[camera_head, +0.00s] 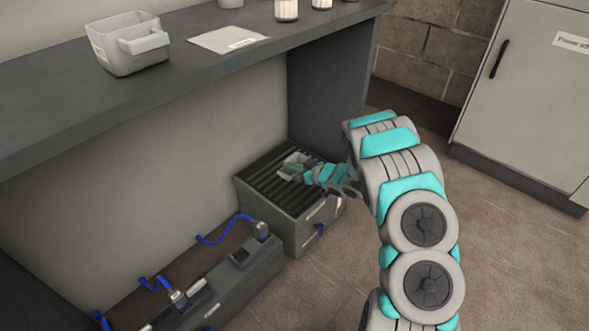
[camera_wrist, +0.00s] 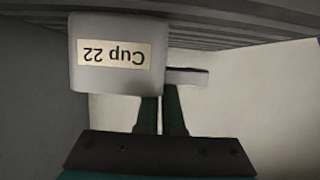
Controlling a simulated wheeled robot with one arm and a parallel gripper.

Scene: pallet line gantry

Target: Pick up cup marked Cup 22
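The grey cup marked Cup 22 (camera_wrist: 93,77) fills the upper left of the wrist view, its label upside down and its handle (camera_wrist: 190,77) to the right. In the head view the cup (camera_head: 286,163) is at the slatted top of a grey box (camera_head: 262,191), under the nearer shelf. My gripper (camera_wrist: 161,102) has its two dark green fingers close together at the cup's rim, one on each side of the wall by the handle. The fingertips are hidden behind the cup. I cannot tell whether the cup rests on the slats. My gripper also shows in the head view (camera_head: 298,169).
A long grey worktop (camera_head: 180,75) overhangs the box, with a grey bin (camera_head: 130,55), a sheet (camera_head: 222,39) and several containers on it. A cabinet (camera_head: 525,95) stands right; floor there is clear.

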